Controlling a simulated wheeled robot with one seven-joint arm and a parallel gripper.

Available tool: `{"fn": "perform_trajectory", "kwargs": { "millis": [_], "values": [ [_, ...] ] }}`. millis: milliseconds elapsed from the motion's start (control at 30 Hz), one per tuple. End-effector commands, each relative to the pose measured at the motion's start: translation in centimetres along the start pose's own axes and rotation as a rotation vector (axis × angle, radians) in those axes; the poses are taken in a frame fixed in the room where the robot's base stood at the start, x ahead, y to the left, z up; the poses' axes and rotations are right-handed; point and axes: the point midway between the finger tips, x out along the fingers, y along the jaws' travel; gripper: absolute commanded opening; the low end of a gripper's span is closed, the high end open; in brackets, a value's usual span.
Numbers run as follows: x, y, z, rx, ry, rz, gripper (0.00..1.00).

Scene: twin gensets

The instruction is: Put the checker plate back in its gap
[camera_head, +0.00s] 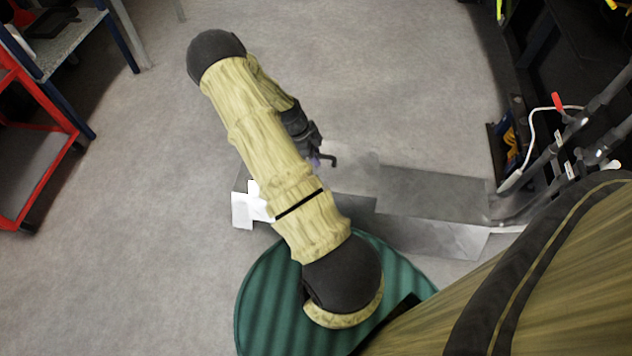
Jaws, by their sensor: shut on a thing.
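My arm reaches from the lower right to the upper left and bends back, hiding much of what lies beneath it. My gripper (319,159) shows only in part, at the right side of the forearm, with a dark hooked piece at its end. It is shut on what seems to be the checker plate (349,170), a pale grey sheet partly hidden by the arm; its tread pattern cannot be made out. A long low grey metal structure (438,194) runs from right of the gripper to under the arm. A darker area along it may be the gap, but I cannot tell.
Dark machinery with grey pipes (590,110) and a white cable (533,130) stands at the right. A red cart (60,118) and a grey-topped bench (60,45) stand at the upper left. The concrete floor (390,70) at the top middle is clear.

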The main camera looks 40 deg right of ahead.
Motion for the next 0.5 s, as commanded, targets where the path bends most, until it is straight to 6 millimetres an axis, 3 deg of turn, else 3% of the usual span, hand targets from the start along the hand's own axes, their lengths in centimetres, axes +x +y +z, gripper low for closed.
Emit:
{"fn": "perform_trajectory", "kwargs": {
  "millis": [300, 500],
  "values": [
    [4.8, -0.1, 1.9, 0.0, 0.0, -0.001, 0.0],
    [5.3, -0.1, 2.2, 0.0, 0.0, -0.002, 0.0]
  ]
}}
